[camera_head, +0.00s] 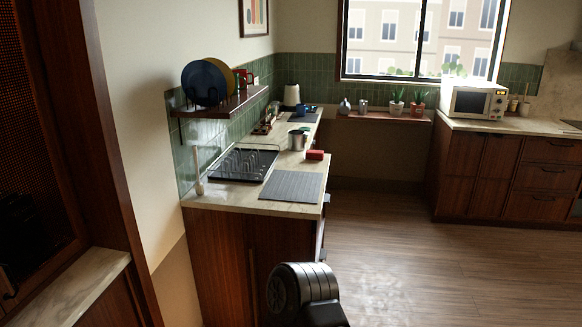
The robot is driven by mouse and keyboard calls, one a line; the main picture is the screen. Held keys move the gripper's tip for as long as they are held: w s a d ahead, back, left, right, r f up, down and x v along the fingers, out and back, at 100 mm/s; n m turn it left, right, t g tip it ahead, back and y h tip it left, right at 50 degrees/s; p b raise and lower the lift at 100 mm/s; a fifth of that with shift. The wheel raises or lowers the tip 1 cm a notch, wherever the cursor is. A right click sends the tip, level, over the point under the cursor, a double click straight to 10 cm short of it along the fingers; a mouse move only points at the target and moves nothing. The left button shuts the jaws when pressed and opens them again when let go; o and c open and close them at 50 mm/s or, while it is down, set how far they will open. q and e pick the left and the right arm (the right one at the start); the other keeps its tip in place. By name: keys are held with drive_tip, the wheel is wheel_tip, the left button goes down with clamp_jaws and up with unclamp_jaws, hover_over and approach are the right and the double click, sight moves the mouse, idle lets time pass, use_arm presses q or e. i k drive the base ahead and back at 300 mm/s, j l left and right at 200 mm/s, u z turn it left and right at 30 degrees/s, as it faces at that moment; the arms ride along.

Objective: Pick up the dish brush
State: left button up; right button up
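A slim white upright thing (197,172), which looks like the dish brush, stands at the near left end of the left counter, close to the green tiled wall. Its base is small in this view, so I cannot tell whether it stands in a holder. A dark grey, rounded part of my own arm shows at the bottom middle, in front of the counter's cabinet. Neither of my grippers shows, and nothing is seen touching the white thing.
The left counter (215,196) holds a black dish rack (243,164), a grey ribbed mat (292,186), a red block-like thing (315,155) and a metal canister (297,140). A wall shelf (222,107) with plates hangs above. Open wooden floor (385,250) lies to the right.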

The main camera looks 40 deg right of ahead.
sight(199, 187)
drive_tip(key=l+z, duration=0.25)
drive_tip(key=i+l+z, duration=0.1)
drive_tip(key=z, duration=0.2)
drive_tip(key=l+u, duration=0.1)
drive_tip(key=u, duration=0.35)
drive_tip(key=i+l+u, duration=0.75)
drive_tip(key=u, duration=0.2)
drive_tip(key=i+l, duration=0.15)
drive_tip(key=l, duration=0.15)
drive_tip(key=i+l, duration=0.1)
drive_tip(key=l, duration=0.15)
drive_tip(key=i+l, duration=0.15)
drive_tip(key=l, duration=0.15)
drive_tip(key=u, duration=0.05)
